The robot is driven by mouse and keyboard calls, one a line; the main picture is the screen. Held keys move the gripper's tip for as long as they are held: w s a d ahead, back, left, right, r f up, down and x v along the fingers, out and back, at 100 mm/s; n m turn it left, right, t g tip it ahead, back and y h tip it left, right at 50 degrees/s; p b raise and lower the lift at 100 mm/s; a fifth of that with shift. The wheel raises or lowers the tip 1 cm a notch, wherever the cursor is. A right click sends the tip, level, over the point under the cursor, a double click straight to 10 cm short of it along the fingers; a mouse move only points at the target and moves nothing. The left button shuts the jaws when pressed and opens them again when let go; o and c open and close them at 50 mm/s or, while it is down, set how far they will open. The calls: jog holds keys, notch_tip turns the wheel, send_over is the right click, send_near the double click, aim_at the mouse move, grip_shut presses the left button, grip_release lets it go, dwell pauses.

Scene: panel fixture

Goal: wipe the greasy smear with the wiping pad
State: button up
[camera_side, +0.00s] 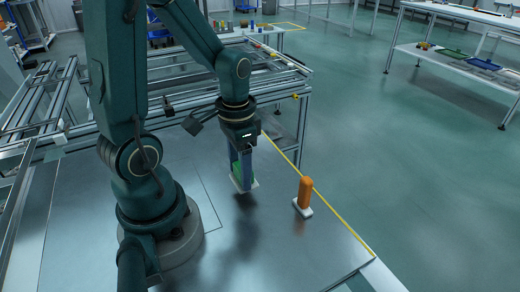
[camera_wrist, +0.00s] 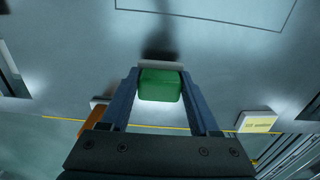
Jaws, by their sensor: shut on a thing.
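My gripper (camera_side: 242,182) is shut on a green-handled wiping pad (camera_side: 236,173) with a pale flat base. In the wrist view the green block (camera_wrist: 160,86) sits between the two blue-grey fingers, and a strip of its pale base shows beyond it. The pad is low over the grey metal panel (camera_side: 110,215); I cannot tell whether it touches. A dark, soft-edged patch lies on the panel below it in the side view. It looks like shadow, and I cannot make out a greasy smear for certain.
An orange-handled tool (camera_side: 305,192) on a white base stands upright right of my gripper, near the yellow edge line (camera_side: 340,217). A pale labelled block (camera_wrist: 257,121) shows at right in the wrist view. An aluminium frame (camera_side: 285,85) stands behind. The panel's front is clear.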

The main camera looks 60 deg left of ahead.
jog(key=shift+r, duration=2.6)
